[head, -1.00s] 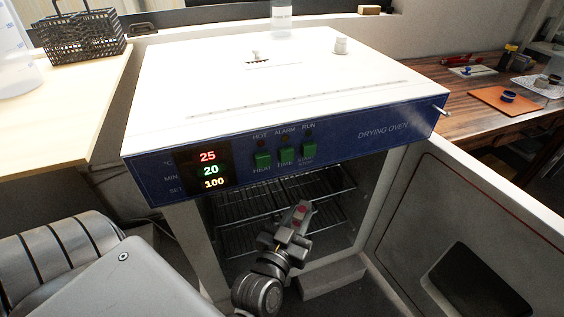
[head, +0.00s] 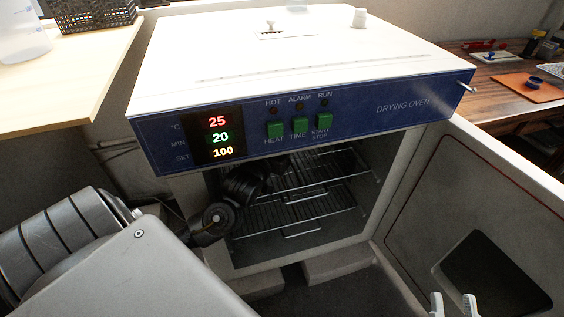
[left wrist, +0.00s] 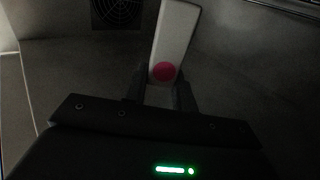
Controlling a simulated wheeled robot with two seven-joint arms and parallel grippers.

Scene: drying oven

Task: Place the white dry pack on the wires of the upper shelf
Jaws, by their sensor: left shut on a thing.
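The white dry pack (left wrist: 177,38) is a pale slab with a red dot near its held end, seen in the left wrist view. My left gripper (left wrist: 164,88) is shut on that end. In the head view my left arm enters the oven opening, and its gripper and the pack are hidden behind the front panel. The upper shelf (head: 318,183) is a wire rack, partly visible inside the oven under the panel. I cannot tell whether the pack touches it. My right gripper (head: 453,303) shows only its pale fingertips, apart and empty, at the bottom edge.
The drying oven (head: 300,125) has its door (head: 470,225) open to the right. A lower wire shelf (head: 295,217) sits beneath the upper one. The left wrist view shows a round vent grille (left wrist: 117,12) close to the pack's left side.

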